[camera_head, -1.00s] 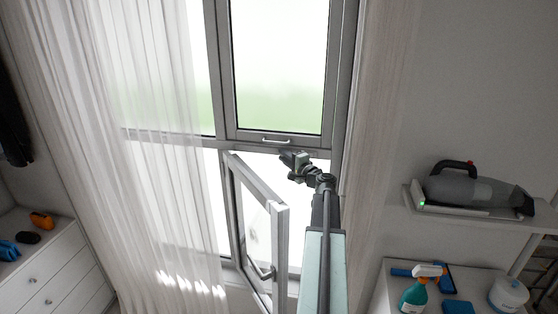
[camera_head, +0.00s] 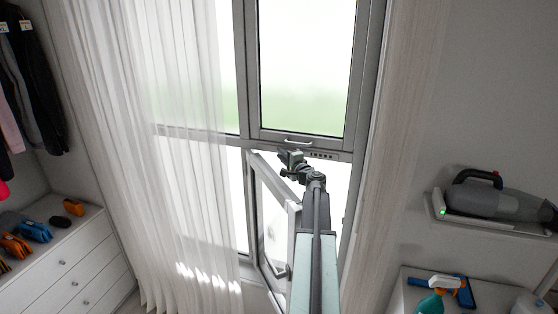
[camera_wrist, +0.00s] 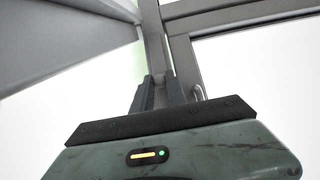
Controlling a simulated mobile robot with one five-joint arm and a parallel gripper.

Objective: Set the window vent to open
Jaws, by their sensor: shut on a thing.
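The window vent (camera_head: 323,155) is a slim strip with a short row of dark slots on the grey crossbar below the upper window. My gripper (camera_head: 291,157) is at the crossbar just left of these slots, below the window's small handle (camera_head: 298,142). In the wrist view my gripper's two dark fingers (camera_wrist: 160,92) point at the grey frame, close together on a small grey part between them. I take this part to be the vent's slider; it is mostly hidden by the fingers.
A lower window sash (camera_head: 274,225) stands swung open into the room, beside and below my arm. A sheer curtain (camera_head: 185,150) hangs on the left. A shelf with a handheld vacuum (camera_head: 490,200) and a spray bottle (camera_head: 433,298) are on the right. A white drawer unit (camera_head: 75,265) stands at left.

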